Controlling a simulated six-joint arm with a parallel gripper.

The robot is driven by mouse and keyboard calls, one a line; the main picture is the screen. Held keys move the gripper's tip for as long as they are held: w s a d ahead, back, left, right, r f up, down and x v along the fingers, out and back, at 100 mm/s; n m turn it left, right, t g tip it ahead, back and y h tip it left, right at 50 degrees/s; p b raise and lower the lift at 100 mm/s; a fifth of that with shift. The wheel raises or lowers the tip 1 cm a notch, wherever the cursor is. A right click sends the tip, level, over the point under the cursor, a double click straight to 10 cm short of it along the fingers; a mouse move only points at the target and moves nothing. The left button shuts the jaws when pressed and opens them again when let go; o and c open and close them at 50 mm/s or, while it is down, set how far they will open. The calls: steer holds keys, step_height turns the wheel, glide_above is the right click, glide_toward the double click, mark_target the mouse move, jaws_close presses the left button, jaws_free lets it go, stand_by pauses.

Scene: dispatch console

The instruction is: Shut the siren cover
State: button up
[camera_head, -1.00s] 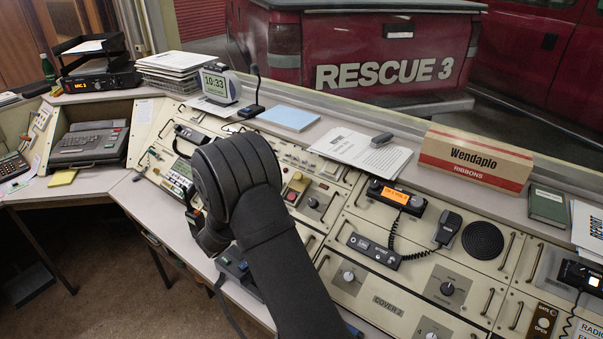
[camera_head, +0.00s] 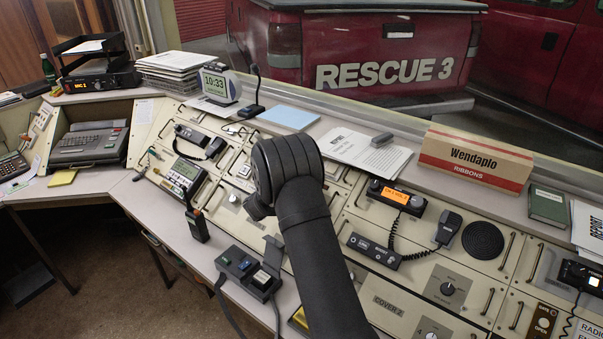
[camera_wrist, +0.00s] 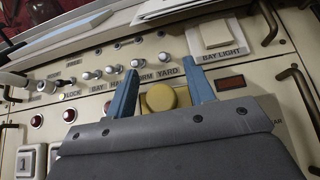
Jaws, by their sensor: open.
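In the wrist view my gripper (camera_wrist: 160,68) is open, with its two blue fingers apart and pointing at the console panel. A round yellow button (camera_wrist: 161,97) shows between the fingers, its lower part close to the grey gripper body. I cannot tell whether the fingers touch anything. No siren label is readable, and I cannot make out the siren cover for certain; the gripper body hides the panel below the button. In the head view my black arm hides the gripper and the panel behind it.
The wrist view shows a row of toggle switches (camera_wrist: 113,70), a white bay light switch (camera_wrist: 216,37), a dark red display (camera_wrist: 230,83) and a panel handle (camera_wrist: 270,24). In the head view a radio handset (camera_head: 447,229) is at right and a walkie-talkie (camera_head: 196,224) stands at left.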

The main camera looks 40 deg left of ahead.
jaws_close()
steer(key=shift+s+f, duration=0.5)
steer(key=shift+s, duration=0.25)
steer(key=shift+s+f, duration=0.55)
steer(key=shift+s, duration=0.25)
steer(key=shift+s+f, duration=0.5)
steer(key=shift+s, duration=0.25)
jaws_free()
steer(key=shift+r, duration=0.1)
steer(key=s, duration=1.7)
steer(key=shift+s, duration=0.2)
